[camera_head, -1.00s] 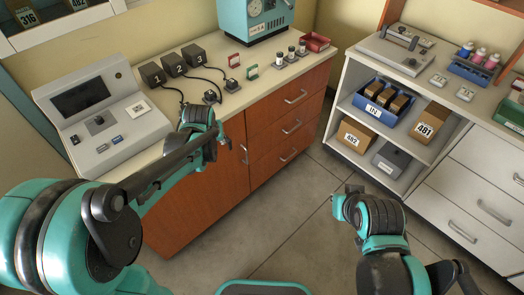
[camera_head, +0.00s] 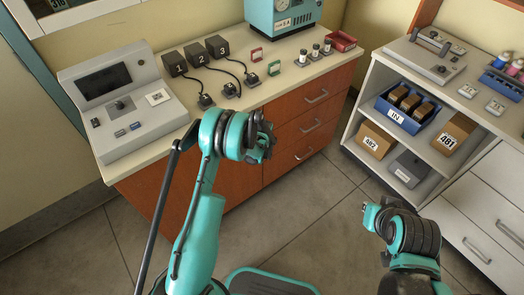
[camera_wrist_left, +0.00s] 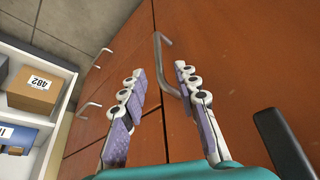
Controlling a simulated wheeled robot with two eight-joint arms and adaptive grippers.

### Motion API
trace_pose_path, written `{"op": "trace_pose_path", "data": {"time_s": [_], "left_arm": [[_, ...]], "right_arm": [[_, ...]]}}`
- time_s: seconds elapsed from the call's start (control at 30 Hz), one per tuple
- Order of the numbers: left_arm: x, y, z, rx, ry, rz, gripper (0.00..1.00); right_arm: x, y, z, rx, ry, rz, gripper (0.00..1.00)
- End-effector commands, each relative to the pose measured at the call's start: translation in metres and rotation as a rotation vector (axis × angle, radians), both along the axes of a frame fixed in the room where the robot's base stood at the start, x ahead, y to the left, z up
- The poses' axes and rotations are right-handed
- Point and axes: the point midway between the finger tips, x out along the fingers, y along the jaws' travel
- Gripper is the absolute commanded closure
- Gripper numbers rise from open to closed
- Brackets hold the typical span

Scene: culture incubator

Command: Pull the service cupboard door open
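The service cupboard door (camera_head: 164,188) is a reddish-brown panel under the counter, left of the drawers, and looks shut. My left arm hides part of it in the head view. Its grey bar handle (camera_wrist_left: 168,66) shows in the left wrist view, between and just beyond my left fingertips. My left gripper (camera_wrist_left: 157,78) is open, with its fingers spread on either side of the handle; I see no clear contact. It also shows in front of the cupboard in the head view (camera_head: 268,140). My right gripper (camera_head: 370,212) is over the floor, away from the cupboard; its fingers are unclear.
Drawers (camera_head: 308,124) with bar handles adjoin the door on the right. The counter (camera_head: 262,92) carries a console (camera_head: 126,108) and numbered black boxes (camera_head: 196,58). An open shelf unit (camera_head: 404,136) stands at right. Grey floor (camera_head: 290,215) between them is clear.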

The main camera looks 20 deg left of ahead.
Motion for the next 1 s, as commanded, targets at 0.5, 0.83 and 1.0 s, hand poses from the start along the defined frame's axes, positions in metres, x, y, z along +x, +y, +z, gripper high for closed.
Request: {"op": "trace_pose_path", "data": {"time_s": [0.5,0.83,1.0], "left_arm": [[0.019,0.006,-0.048,0.001,-0.001,-0.001,0.69],[0.019,0.006,-0.048,0.000,-0.001,-0.001,1.00],[0.019,0.006,-0.048,-0.001,0.000,-0.001,1.00]], "right_arm": [[0.000,0.000,-0.022,0.000,0.000,0.000,1.00],[0.000,0.000,-0.022,0.000,0.000,0.000,1.00],[0.000,0.000,-0.022,0.000,0.000,0.000,1.00]]}}
